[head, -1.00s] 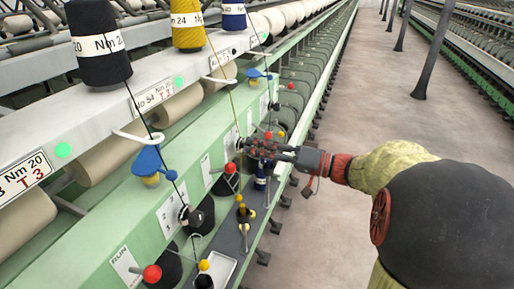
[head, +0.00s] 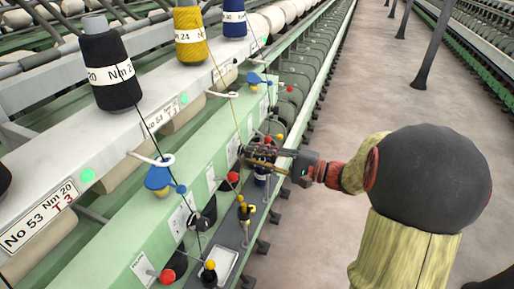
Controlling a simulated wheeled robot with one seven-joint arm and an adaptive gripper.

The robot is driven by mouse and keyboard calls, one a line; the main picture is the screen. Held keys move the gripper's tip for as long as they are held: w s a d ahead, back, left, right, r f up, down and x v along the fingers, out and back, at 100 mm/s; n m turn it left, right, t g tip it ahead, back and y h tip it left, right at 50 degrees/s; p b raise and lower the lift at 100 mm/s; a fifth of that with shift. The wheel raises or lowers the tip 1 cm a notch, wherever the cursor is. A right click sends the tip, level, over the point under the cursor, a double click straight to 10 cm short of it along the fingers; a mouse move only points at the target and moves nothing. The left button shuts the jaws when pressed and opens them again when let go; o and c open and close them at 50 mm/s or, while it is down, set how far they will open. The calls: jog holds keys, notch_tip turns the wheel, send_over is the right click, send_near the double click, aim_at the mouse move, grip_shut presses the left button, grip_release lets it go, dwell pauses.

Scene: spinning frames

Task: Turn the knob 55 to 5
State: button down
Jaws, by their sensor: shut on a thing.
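My gripper (head: 247,155) is at the green front panel of the spinning frame, at the third station along, below the blue bobbin. Its dark fingers are closed against the panel and cover what they hold. The knob of this station is hidden behind them, so I cannot see its pointer or its scale. A nearer station shows a similar black round knob (head: 201,222) beside a white scale label (head: 180,218).
Black (head: 117,70), yellow (head: 190,35) and blue (head: 233,18) bobbins stand on the white rail, with threads running down past the panel. Red and yellow balls and a white tray (head: 221,265) are below. The aisle floor (head: 330,150) at right is clear.

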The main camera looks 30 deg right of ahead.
jog(key=shift+m+p, duration=1.4)
jog(key=shift+m, duration=0.1)
jog(key=c, duration=1.5)
grip_release()
jog(key=shift+c, duration=0.2)
jog(key=v, duration=1.2)
